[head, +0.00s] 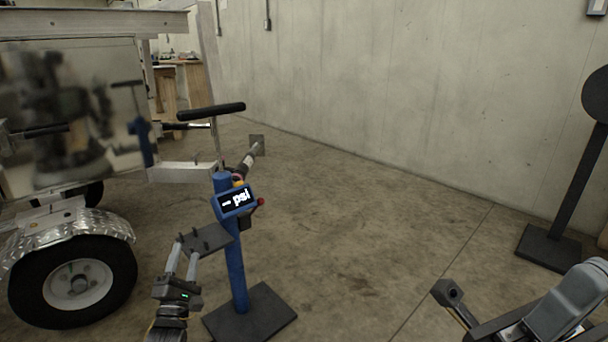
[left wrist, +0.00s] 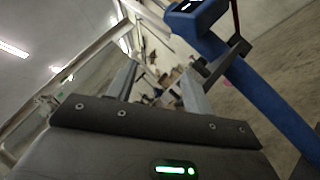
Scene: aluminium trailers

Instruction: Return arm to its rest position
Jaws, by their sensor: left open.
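My left gripper (head: 184,250) is at the lower left of the head view, beside the blue post and close to its dark plate. In the left wrist view its two grey fingers (left wrist: 160,80) stand apart with nothing held between them. A blue stand (head: 236,270) with a "psi" display (head: 236,201) is just right of the gripper. A dark plate with short pegs (head: 207,238) juts from the stand toward the fingers; I cannot tell whether they touch. A grey link of my right arm (head: 570,300) shows at the lower right; its gripper does not show.
A trailer wheel (head: 75,285) under a shiny fender (head: 75,228) is at the left. The stand's dark base (head: 250,315) is on the floor. A black post on a flat base (head: 548,248) is at the far right. The middle floor (head: 370,225) is clear up to the wall.

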